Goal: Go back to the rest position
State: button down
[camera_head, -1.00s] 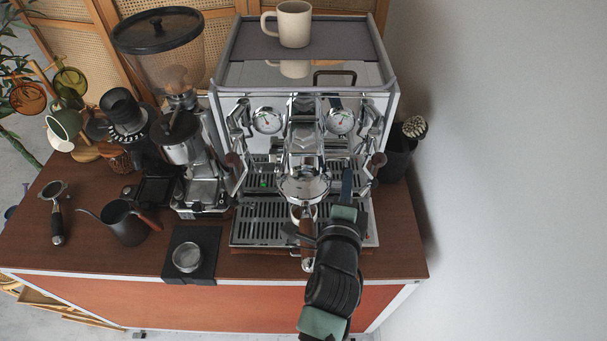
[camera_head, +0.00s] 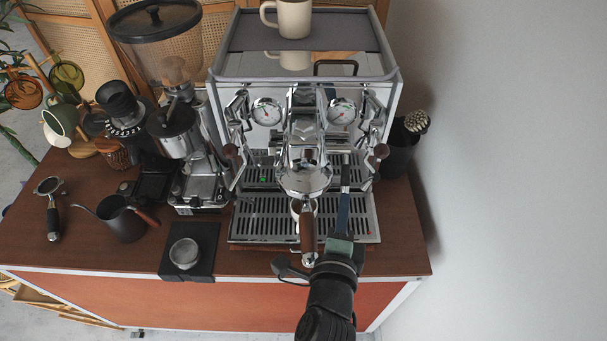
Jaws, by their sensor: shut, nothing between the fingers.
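My gripper (camera_head: 344,197) reaches up from the bottom of the head view. Its narrow fingers are shut with nothing between them. It is in front of the right part of the espresso machine (camera_head: 393,110), over the drip tray (camera_head: 362,226). The portafilter handle (camera_head: 307,230) hangs from the group head just left of my gripper.
A tamping mat (camera_head: 205,240) with a metal tamper (camera_head: 184,253), a black kettle (camera_head: 121,218) and a loose portafilter (camera_head: 52,205) are on the left. The coffee grinder (camera_head: 178,135) stands beside the machine. A mug (camera_head: 293,18) sits on top. Free air lies right of the cart.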

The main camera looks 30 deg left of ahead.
jog(key=v, duration=0.2)
jog(key=shift+s+d+r, duration=0.1)
jog(key=shift+s+r, duration=0.05)
jog(key=shift+s, duration=0.15)
jog(key=w+d+r+n+t, duration=0.2)
jog(key=r, duration=0.6)
jog(key=w+d+r+n+t+h+b, duration=0.1)
jog(key=w+r+n+t, duration=0.15)
jog(key=r, duration=0.55)
jog(key=w+d+r+n+t, duration=0.1)
jog(key=w+d+r+n, duration=0.15)
jog(key=r, duration=0.45)
jog(key=s+d+r+n+t+h, duration=0.1)
jog(key=s+d+r+n+t, duration=0.1)
jog(key=r, duration=0.7)
jog(key=s+d+r+n+t+h+b, duration=0.1)
jog(key=s+d+r+n+t+h, duration=0.1)
jog(key=s+r, duration=0.3)
jog(key=s+d+r+n+t+h, duration=0.2)
jog(key=s+d+r+t, duration=0.1)
jog(key=r, duration=1)
jog(key=shift+s+d, duration=0.4)
jog(key=shift+s, duration=0.25)
jog(key=shift+t, duration=0.25)
